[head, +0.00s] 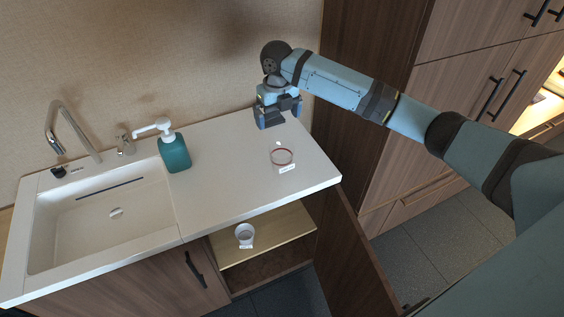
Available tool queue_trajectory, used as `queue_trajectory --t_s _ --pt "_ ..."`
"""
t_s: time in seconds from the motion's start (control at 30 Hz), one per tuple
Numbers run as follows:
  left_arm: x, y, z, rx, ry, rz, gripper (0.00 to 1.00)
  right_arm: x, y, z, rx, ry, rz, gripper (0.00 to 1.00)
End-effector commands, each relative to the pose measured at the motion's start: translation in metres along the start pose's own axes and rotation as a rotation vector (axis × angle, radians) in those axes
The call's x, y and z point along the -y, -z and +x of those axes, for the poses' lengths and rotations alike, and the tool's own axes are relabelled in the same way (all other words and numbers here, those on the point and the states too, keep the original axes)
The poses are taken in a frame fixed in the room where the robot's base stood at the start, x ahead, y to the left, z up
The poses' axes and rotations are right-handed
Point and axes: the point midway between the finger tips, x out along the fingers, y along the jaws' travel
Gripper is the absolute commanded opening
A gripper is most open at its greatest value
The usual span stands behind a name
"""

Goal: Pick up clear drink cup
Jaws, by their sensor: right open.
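A second, whitish cup (245,234) with a tag stands on the shelf inside the open cabinet below. My left gripper is not in view.
A teal pump bottle (174,153) stands between the sink (110,230) and the clear cup. The cabinet door (350,250) hangs open below the counter's right end. The countertop (225,165) is clear around the cup. A tall wooden cabinet (400,170) stands at right.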

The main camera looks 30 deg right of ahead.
Motion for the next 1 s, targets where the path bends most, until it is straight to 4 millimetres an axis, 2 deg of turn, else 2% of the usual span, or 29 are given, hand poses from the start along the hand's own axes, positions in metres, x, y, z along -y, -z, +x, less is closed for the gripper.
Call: queue_trajectory --t_s 0.3,0.57,0.83,1.0 --pt "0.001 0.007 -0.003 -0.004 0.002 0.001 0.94 0.000 0.002 0.061 -0.003 0.000 0.001 1.00" --pt "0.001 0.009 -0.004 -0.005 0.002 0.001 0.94 0.001 0.003 0.081 -0.001 -0.001 0.001 1.00" --pt "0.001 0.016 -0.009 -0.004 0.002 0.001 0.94 0.006 0.011 0.118 0.000 -0.001 0.003 1.00" --pt "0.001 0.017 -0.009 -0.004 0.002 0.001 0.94 0.006 0.011 0.129 0.002 -0.001 0.001 1.00"
